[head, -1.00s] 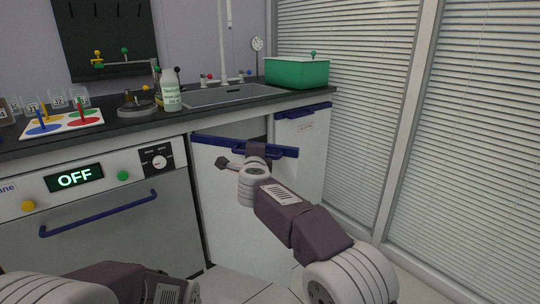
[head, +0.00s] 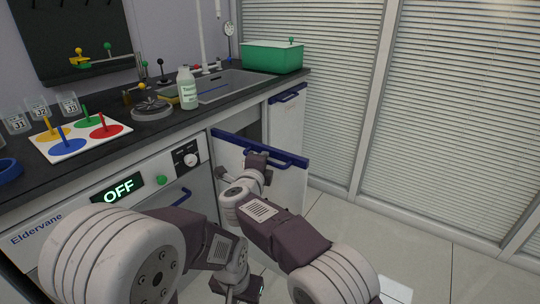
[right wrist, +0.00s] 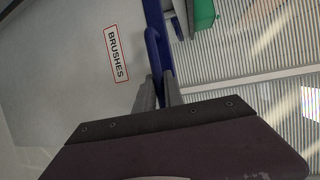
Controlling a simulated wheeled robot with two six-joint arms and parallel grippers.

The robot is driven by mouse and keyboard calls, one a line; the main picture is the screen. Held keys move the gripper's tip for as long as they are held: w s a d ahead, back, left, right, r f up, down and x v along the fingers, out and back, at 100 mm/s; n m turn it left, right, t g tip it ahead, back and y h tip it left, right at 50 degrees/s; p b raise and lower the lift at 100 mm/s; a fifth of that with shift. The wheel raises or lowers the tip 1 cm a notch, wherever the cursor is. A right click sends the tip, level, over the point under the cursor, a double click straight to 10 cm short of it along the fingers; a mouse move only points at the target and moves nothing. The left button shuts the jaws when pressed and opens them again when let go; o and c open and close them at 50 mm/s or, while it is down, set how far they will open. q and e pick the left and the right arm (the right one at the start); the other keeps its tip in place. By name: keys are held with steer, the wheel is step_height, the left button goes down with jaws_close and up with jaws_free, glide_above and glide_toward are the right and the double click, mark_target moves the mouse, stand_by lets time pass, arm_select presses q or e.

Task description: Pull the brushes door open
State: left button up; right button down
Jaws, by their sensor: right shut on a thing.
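The brushes door (head: 291,185) is a white panel with a blue strip along its top, under the counter beside the sink. It stands ajar, its right end swung out from the cabinet, with a dark gap behind it. My right gripper (head: 258,162) is at the blue handle (head: 284,157). In the right wrist view its fingers (right wrist: 158,93) are shut on the blue handle (right wrist: 155,50), beside the label "BRUSHES" (right wrist: 117,54). My left gripper (head: 240,288) is low in front of the appliance, apart from the door; its jaw opening is unclear.
A machine with an "OFF" display (head: 118,189) adjoins the door on the left. The counter holds a bottle (head: 188,90), a peg board (head: 80,134) and a green bin (head: 272,57). Another cabinet door (head: 286,112) is at right. Floor (head: 355,225) is clear right of my arm.

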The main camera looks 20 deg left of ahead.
steer(key=shift+s+a, duration=0.1)
stand_by(0.3)
steer(key=c, duration=1.5)
jaws_free()
steer(key=shift+o, duration=0.2)
